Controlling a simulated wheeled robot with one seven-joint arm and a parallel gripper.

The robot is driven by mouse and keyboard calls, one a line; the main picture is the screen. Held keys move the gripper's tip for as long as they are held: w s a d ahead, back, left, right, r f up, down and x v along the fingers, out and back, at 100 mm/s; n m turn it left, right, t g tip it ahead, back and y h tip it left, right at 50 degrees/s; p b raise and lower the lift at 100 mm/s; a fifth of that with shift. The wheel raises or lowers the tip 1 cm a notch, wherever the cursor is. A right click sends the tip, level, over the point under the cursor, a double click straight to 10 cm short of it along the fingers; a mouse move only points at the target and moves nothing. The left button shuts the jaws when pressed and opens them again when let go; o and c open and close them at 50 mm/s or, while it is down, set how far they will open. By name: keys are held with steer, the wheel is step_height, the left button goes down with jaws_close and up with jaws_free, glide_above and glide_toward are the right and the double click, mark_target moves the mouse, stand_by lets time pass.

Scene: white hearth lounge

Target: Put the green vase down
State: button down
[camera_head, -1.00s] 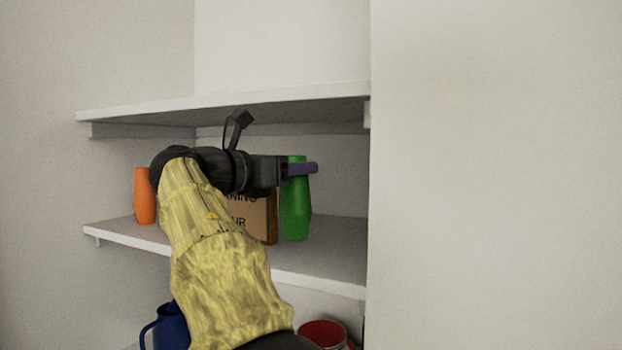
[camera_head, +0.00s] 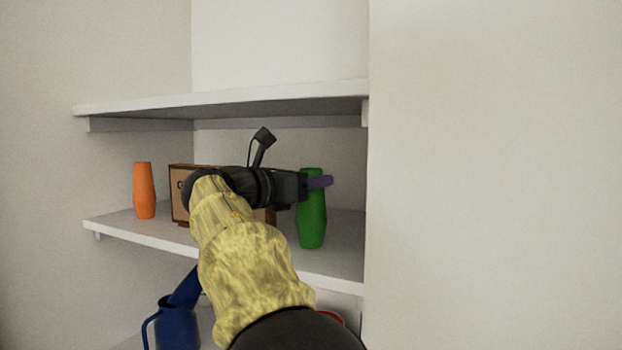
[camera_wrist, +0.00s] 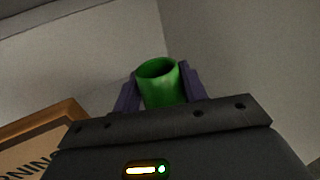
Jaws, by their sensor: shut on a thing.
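The green vase (camera_head: 312,225) is upright over the right part of the middle shelf (camera_head: 345,245) in the head view. My gripper (camera_head: 318,182) is shut on the upper part of the vase, with a purple finger showing across it. In the wrist view the vase's open rim (camera_wrist: 158,70) stands between the two purple fingers of my gripper (camera_wrist: 160,88). The vase's base looks close to the shelf surface; I cannot tell whether it touches.
An orange vase (camera_head: 144,190) stands at the shelf's left. A framed sign (camera_head: 181,180) stands behind my arm, and its corner shows in the wrist view (camera_wrist: 40,130). An upper shelf (camera_head: 230,102) is overhead. A blue watering can (camera_head: 175,325) is below. A wall (camera_head: 480,180) closes the right.

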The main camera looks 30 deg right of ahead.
steer(key=shift+w+d+f, duration=0.1)
steer(key=shift+w+f, duration=0.05)
steer(key=shift+f, duration=0.2)
steer(key=c, duration=0.8)
jaws_free()
steer(key=shift+r, duration=0.1)
steer(key=shift+s, duration=0.2)
steer(key=shift+w, duration=0.1)
steer(key=b+v, duration=0.5)
steer(key=v, duration=0.7)
steer(key=shift+r, duration=0.2)
